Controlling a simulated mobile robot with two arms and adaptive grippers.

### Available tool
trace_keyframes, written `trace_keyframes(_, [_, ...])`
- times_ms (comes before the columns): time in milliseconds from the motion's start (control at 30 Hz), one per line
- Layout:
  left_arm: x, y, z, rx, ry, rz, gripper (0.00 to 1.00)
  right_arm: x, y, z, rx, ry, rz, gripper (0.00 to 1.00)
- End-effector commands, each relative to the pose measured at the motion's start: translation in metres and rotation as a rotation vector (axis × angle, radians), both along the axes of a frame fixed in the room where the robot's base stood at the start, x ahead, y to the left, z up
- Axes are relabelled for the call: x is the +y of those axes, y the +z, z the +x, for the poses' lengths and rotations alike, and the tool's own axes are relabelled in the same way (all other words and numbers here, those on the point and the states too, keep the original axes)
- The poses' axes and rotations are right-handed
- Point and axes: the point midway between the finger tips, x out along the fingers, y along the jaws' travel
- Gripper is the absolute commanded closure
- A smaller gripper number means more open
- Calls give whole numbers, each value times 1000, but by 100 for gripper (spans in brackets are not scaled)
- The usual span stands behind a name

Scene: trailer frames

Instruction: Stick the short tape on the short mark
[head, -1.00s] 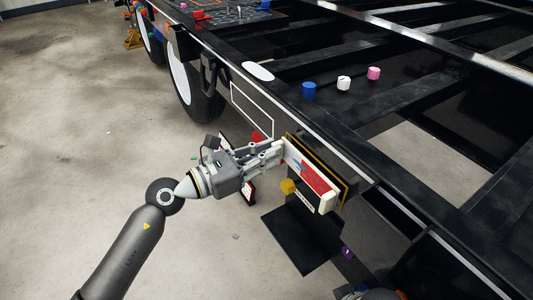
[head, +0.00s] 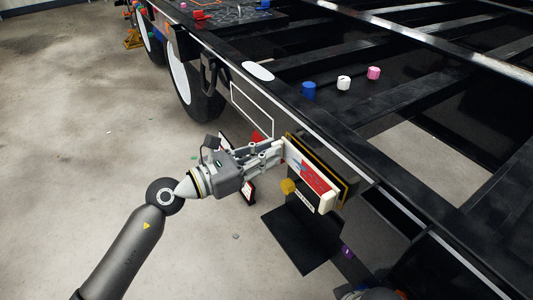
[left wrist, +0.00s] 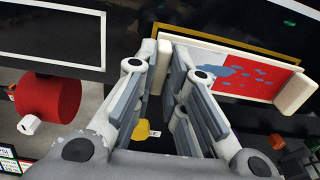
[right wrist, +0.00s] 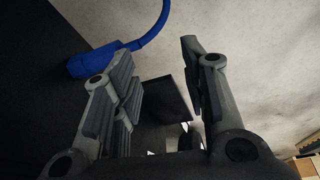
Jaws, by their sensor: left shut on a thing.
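The tape is a white and red strip with blue specks and cream end blocks (head: 314,178). It also shows in the left wrist view (left wrist: 262,75). My left gripper (head: 280,148) is shut on its near-left end block (left wrist: 163,62). A yellow-outlined mark (head: 322,155) lies on the dark side of the trailer just behind the tape, which hides much of it. I cannot tell whether the tape touches it. A larger white-outlined mark (head: 252,108) is further left along the rail. My right gripper (right wrist: 165,75) is open and empty in its wrist view.
The trailer rail (head: 330,135) runs diagonally, with blue (head: 309,90), white (head: 344,83) and pink (head: 374,73) pieces on top. A yellow knob (head: 288,187) and a black flap (head: 302,240) are below the tape. A blue hooked part (right wrist: 95,60) is near my right gripper. Floor at left is mostly clear.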

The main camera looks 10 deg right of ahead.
Motion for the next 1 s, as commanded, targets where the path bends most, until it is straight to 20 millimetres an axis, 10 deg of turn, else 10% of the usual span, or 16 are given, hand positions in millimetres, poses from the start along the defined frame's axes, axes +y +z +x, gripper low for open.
trace_keyframes(1000, [-11,1,4,0,0,-1,100,0,1,0,-1,0,0,60])
